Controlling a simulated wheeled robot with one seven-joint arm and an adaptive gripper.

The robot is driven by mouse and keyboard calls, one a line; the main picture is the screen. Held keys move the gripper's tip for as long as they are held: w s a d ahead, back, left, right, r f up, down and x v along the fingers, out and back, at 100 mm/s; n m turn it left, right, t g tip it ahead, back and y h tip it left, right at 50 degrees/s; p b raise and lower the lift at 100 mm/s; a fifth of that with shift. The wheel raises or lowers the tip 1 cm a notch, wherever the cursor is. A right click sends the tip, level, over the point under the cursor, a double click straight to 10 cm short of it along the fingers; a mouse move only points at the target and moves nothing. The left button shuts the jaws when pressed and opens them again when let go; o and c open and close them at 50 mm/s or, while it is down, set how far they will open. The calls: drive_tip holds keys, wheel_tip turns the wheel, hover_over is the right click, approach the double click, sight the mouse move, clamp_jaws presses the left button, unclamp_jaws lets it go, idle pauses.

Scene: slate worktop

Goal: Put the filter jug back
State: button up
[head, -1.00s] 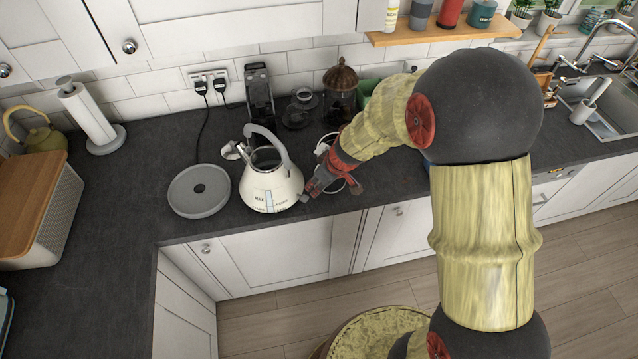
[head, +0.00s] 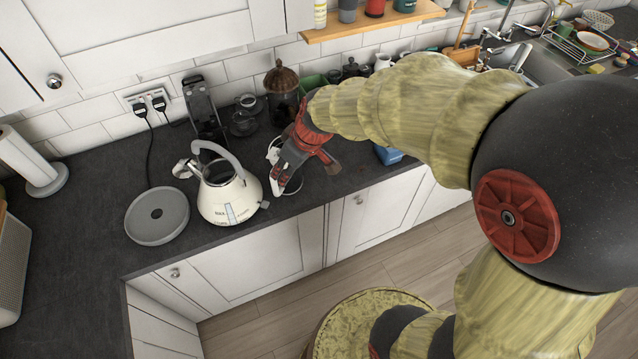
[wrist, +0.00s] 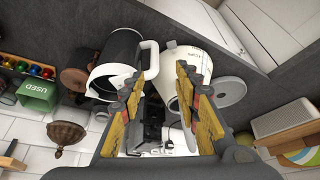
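A white jug with a loop handle, apparently the filter jug (head: 292,186), stands near the worktop's front edge, partly hidden behind my gripper (head: 280,178) in the head view. In the wrist view the jug (wrist: 106,75) shows its white rim, dark inside and a handle pointing between my fingers. My gripper (wrist: 155,80) is open, its two yellow-and-dark fingers wide apart with nothing clamped between them. I cannot tell whether a finger touches the handle. A cream kettle (head: 222,203) with a MAX scale stands just left; it also shows in the wrist view (wrist: 195,60).
The round grey kettle base (head: 157,216) lies left of the kettle. A blue item (head: 388,154) is right of the jug. The left worktop is mostly clear.

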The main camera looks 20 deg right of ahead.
drive_tip(key=s+d+r+m+h, duration=0.1)
drive_tip(key=s+d+r+m, duration=0.1)
drive_tip(key=s+r, duration=0.4)
drive_tip(key=s+d+r+m+t+h, duration=0.1)
drive_tip(key=s+r+m, duration=0.3)
drive_tip(key=s, duration=1)
wheel_tip(320, 180, up, 4)
drive_tip(key=shift+d+f, duration=0.2)
drive_tip(key=shift+d, duration=0.15)
drive_tip(key=shift+f, duration=0.1)
wheel_tip(320, 180, down, 8)
drive_tip(key=b, duration=0.8)
drive_tip(key=shift+f+b, duration=0.2)
drive_tip(key=shift+b, duration=0.1)
